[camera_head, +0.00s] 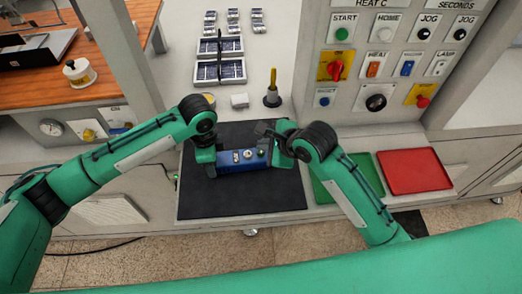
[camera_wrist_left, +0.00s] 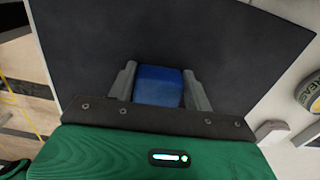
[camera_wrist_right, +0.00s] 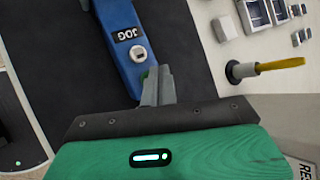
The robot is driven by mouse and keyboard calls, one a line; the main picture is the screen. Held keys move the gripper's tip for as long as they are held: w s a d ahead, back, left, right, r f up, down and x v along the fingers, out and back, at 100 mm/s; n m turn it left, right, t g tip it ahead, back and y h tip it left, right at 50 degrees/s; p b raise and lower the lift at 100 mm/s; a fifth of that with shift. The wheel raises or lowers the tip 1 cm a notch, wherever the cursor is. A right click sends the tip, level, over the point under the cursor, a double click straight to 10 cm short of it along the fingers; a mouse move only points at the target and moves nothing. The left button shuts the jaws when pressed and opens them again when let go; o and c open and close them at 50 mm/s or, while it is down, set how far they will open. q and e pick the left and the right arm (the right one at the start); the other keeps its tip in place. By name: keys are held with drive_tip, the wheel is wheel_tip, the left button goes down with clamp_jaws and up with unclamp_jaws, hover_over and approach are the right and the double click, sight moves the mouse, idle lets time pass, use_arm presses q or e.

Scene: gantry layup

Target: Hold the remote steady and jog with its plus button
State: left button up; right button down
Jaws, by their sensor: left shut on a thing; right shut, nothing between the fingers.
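The blue remote (camera_head: 240,167) is held roughly level above the black mat (camera_head: 240,200). Its top face has a JOG label, a white button (camera_wrist_right: 138,53) and a green button (camera_head: 261,153). I cannot read a plus mark on either. My left gripper (camera_head: 214,158) is shut on the remote's left end; the left wrist view shows the blue body (camera_wrist_left: 158,88) between its fingers. My right gripper (camera_head: 273,146) is shut and empty at the remote's right end. In the right wrist view its fingertips (camera_wrist_right: 156,74) are beside the green button and partly cover it; I cannot tell whether they touch.
A control panel (camera_head: 388,60) with knobs and buttons stands behind at the right. A yellow-handled tool (camera_head: 272,90) stands upright behind the mat. A red tray (camera_head: 413,171) and a green tray (camera_head: 335,185) lie to the right. The mat's front part is clear.

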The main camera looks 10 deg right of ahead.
sight(264, 155)
drive_tip(key=shift+f, duration=0.1)
drive_tip(key=shift+f, duration=0.3)
drive_tip(key=shift+f, duration=0.5)
idle(1.0)
drive_tip(key=shift+r, duration=0.9)
drive_tip(key=shift+r, duration=2.55)
idle(0.5)
